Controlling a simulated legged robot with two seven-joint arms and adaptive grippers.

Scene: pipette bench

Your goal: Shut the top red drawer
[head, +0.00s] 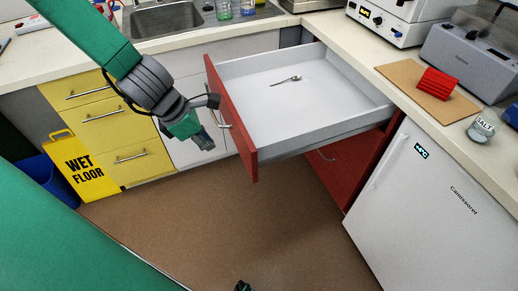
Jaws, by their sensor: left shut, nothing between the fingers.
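The top red drawer (247,152) stands pulled far out from the corner cabinet. Its white inside (315,110) is bare apart from a small spoon (286,80). A metal handle sits on its red front. My left gripper (207,140) is shut and empty. It points down just left of the drawer front, near the handle; I cannot tell whether it touches. A red lower drawer front (350,160) shows beneath the open drawer. My right gripper is not clearly in view; only a small dark part shows at the bottom edge.
A white fridge (430,215) stands right of the drawer under the counter. Yellow drawers (115,130), a yellow wet floor sign (80,165) and a blue bin (40,172) are at the left. The brown floor (255,225) before the drawer is clear. A sink (165,18) is behind.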

